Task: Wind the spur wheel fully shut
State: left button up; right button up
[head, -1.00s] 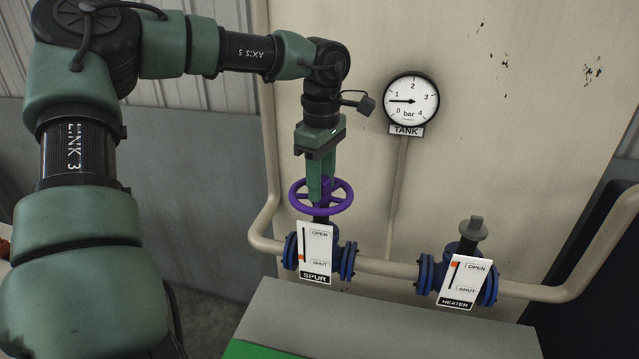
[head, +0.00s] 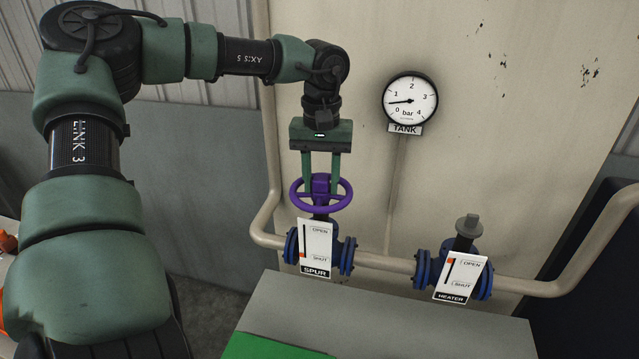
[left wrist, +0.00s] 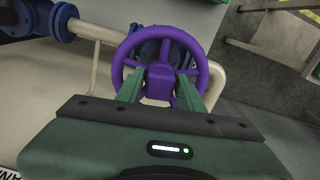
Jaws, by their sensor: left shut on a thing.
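The purple spur wheel (head: 346,197) sits on top of the blue spur valve (head: 347,256), on the left part of the pipe. My left gripper (head: 320,178) points down onto the wheel from above, shut on its hub. The left wrist view shows the two green fingers (left wrist: 160,88) on either side of the purple hub, inside the wheel's rim (left wrist: 205,72). The SPUR plate (head: 316,245) has OPEN at its top and SHUT lower down; its small orange mark is low, near SHUT. My right gripper is not in view.
A heater valve (head: 423,268) with a bare stem stands to the right; its plate's (head: 462,276) orange mark is near OPEN. The TANK gauge (head: 410,100) reads a little under 1 bar. A pale pipe (head: 385,258) joins the valves. A grey-topped surface (head: 400,318) lies in front.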

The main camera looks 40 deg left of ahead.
pick_arm(q)
jog(key=o, duration=1.2)
jog(key=shift+c, duration=0.2)
notch_tip(320, 180, up, 9)
jog(key=p, duration=0.6)
jog(key=shift+f, duration=0.1)
